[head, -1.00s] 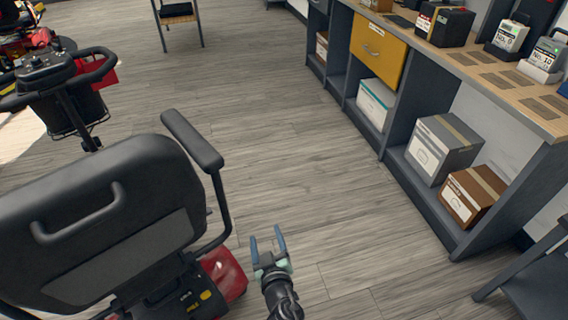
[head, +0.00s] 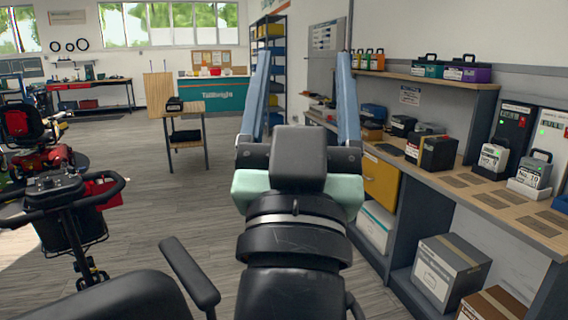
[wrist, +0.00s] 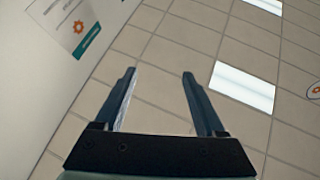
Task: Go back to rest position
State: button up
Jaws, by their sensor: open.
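My gripper (head: 302,95) is raised in front of the head camera, its two blue fingers pointing up and spread apart with nothing between them. In the wrist view my gripper (wrist: 158,100) is also open and empty. Behind its fingers there is a tiled ceiling with bright light panels (wrist: 243,87), and a white wall with a poster (wrist: 75,25) at the left. My raised arm hides part of the floor and the middle of the room in the head view.
A scooter (head: 70,205) with a black seat (head: 115,300) stands close at the left. A workbench (head: 490,195) with battery packs, boxes and a yellow drawer (head: 381,181) runs along the right. A small table (head: 185,136) stands farther back. Grey floor (head: 135,190) is clear between.

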jog(key=s+a+r+n+t+y, duration=0.1)
jog(key=s+a+r+n+y, duration=0.15)
jog(key=s+r, duration=0.4)
notch_tip(320, 180, up, 20)
jog(key=m+p, duration=0.1)
jog(key=p, duration=2)
jog(key=shift+s+d+f, duration=0.25)
jog(key=shift+s+d, duration=0.15)
